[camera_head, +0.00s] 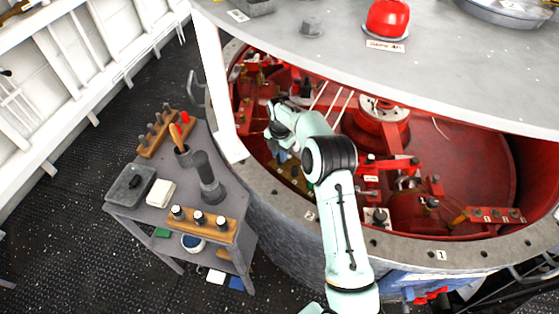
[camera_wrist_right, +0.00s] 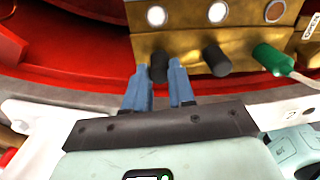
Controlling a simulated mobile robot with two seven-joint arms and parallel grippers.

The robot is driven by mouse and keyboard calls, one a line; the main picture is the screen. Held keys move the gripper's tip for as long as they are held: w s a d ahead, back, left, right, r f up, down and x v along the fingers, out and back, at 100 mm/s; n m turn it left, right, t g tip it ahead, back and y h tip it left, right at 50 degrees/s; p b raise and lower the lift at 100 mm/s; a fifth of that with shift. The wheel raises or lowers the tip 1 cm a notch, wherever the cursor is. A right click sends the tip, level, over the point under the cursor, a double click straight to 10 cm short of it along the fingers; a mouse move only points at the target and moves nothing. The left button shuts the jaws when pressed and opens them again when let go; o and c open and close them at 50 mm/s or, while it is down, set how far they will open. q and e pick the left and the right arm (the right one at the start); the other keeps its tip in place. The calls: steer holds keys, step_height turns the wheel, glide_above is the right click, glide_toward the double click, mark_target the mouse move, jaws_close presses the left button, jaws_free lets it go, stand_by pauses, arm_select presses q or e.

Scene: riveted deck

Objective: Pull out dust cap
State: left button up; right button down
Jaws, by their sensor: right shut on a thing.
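A brass panel block (camera_wrist_right: 185,35) shows in the right wrist view, with bright round lights along its upper part. The cap is still against the block, as far as I can tell. A second black cap (camera_wrist_right: 213,58) is to the right, clear of the fingers. In the head view my right gripper (camera_head: 283,156) reaches into the red pit, and my arm partly hides the block.
A green plug with a pale cable (camera_wrist_right: 272,57) is right of the caps. The red pit's grey rim (camera_head: 275,190) and the overhanging grey tabletop (camera_head: 320,55) bound the space around my arm. A grey cart (camera_head: 150,215) with tools stands at left.

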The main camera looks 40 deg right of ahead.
arm_select(q)
steer(key=shift+w+r+p, duration=0.65)
steer(key=shift+w+r, duration=0.3)
arm_select(e)
steer(key=shift+r, duration=1.75)
